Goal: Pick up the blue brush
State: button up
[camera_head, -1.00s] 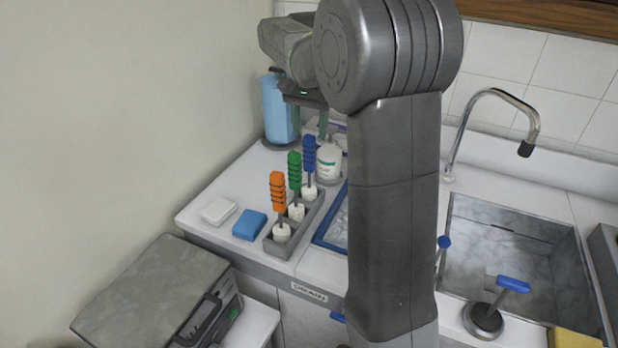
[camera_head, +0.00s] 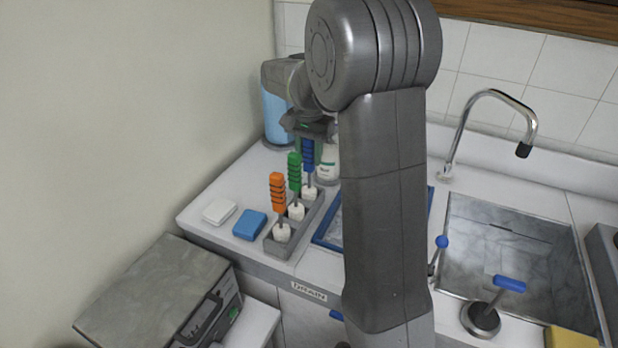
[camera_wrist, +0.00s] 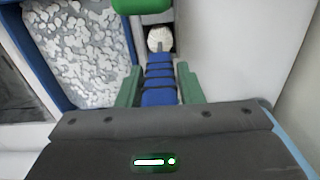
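The blue brush (camera_head: 308,155) stands upright in the back place of a grey holder (camera_head: 285,243). Its ridged blue handle (camera_wrist: 159,82) lies between the two green fingers of my gripper (camera_wrist: 160,84) in the wrist view, with one finger on each side. The fingers look open around the handle, and I cannot tell whether they touch it. In the head view my gripper (camera_head: 307,140) is low over the top of the blue brush and hides part of it.
A green brush (camera_head: 294,172) and an orange brush (camera_head: 277,192) stand in the same holder. A white bottle (camera_head: 330,160) and a blue container (camera_head: 274,115) are close behind. A blue-rimmed tray (camera_head: 328,236) lies to the right. A blue sponge (camera_head: 249,225) lies left.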

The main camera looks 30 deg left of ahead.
jog(key=c, duration=0.5)
jog(key=shift+r, duration=0.1)
